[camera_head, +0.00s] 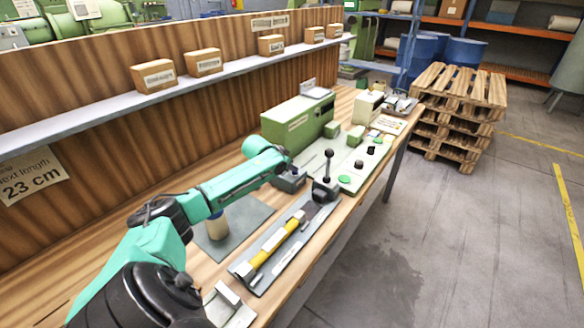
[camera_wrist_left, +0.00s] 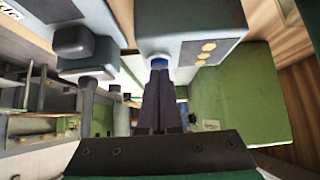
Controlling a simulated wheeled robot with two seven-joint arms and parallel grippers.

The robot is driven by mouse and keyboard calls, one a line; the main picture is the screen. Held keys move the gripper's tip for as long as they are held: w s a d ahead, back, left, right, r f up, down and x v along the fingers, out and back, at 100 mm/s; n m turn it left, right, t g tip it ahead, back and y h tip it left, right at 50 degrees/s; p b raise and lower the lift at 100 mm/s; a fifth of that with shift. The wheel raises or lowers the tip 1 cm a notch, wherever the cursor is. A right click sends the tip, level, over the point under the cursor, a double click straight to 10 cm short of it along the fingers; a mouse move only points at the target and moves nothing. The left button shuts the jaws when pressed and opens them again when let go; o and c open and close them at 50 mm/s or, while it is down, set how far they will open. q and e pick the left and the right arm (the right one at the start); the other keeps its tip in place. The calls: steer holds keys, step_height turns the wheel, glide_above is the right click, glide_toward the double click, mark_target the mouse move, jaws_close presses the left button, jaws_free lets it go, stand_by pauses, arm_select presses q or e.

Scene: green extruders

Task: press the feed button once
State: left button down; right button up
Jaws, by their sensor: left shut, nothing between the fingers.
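My left arm reaches in from the left in the head view, and its gripper (camera_head: 291,181) is over the bench beside the grey plate with the black-knobbed lever. In the left wrist view the dark fingers (camera_wrist_left: 160,82) are together and empty. A small blue round part (camera_wrist_left: 159,62) shows at their tips, under a grey box (camera_wrist_left: 190,18) with yellow hexagons; I cannot tell whether they touch. A green button (camera_head: 344,179) and dark knobs (camera_head: 358,164) sit on the pale panel right of the gripper. No readable label shows which is the feed button. My right gripper is out of view.
The black-knobbed lever (camera_head: 327,170) stands close to the gripper. A green machine (camera_head: 300,121) is behind it. A yellow-handled tool (camera_head: 275,242) lies on a grey plate in front, and a spool (camera_head: 217,226) stands by the arm. Pallets (camera_head: 459,110) are on the floor beyond.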

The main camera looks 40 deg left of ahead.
arm_select(q)
steer(key=shift+s+f, duration=0.1)
steer(key=shift+f, duration=0.65)
steer(key=shift+s+d+f, duration=0.1)
steer(key=shift+s+d, duration=0.05)
steer(key=r+p, duration=0.4)
steer(key=p, duration=0.1)
steer(key=shift+w+r, duration=0.25)
steer(key=shift+r, duration=0.1)
steer(key=v, duration=1)
steer(key=shift+s, duration=0.15)
